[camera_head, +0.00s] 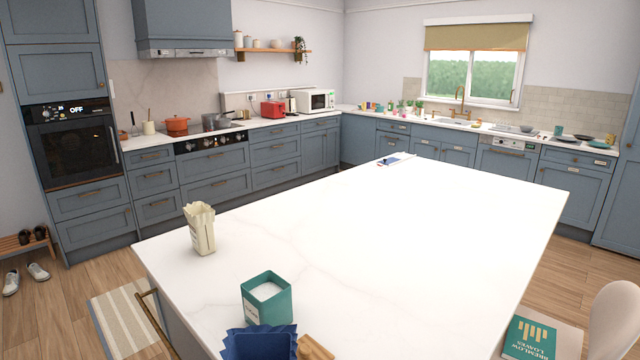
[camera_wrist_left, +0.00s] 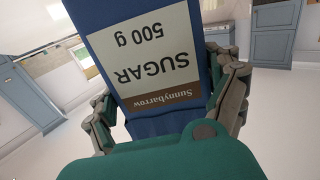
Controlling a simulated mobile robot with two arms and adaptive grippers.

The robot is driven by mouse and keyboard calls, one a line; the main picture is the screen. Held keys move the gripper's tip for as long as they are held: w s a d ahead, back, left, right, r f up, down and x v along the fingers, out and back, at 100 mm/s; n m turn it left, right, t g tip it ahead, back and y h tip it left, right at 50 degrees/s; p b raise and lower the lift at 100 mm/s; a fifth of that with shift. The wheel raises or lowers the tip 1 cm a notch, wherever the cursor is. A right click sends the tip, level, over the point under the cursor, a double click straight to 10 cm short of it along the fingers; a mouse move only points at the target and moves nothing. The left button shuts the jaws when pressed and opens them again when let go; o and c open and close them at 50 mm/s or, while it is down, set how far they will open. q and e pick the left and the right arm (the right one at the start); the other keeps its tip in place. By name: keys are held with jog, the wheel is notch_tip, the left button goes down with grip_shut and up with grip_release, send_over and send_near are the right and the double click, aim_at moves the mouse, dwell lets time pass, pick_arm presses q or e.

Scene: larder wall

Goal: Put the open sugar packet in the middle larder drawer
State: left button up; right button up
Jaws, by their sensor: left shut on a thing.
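The sugar packet (camera_wrist_left: 150,60) is dark blue with a cream label reading "SUGAR 500 g", upside down in the left wrist view. My left gripper (camera_wrist_left: 167,105) is shut on it, with a grey and green finger on each side. In the head view a dark blue packet (camera_head: 258,344) with a jagged, open top shows at the bottom edge; it looks like the same packet. Its lower part is cut off, and my left gripper does not show there. My right gripper is in neither view. I cannot make out a larder drawer.
The white island top (camera_head: 380,230) is mostly clear. A cream paper bag (camera_head: 201,229) and a green tin (camera_head: 267,299) with white contents stand on its left part. A wooden piece (camera_head: 315,348) is beside the blue packet. Blue-grey cabinets line the walls.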

pick_arm(q)
jog(key=s+a+f+h, duration=0.1)
jog(key=s+a+f, duration=0.4)
jog(key=s+a, duration=0.4)
jog(key=shift+a+m, duration=0.3)
jog(key=shift+a, duration=0.3)
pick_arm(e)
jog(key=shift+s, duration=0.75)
pick_arm(q)
jog(key=shift+f, duration=0.1)
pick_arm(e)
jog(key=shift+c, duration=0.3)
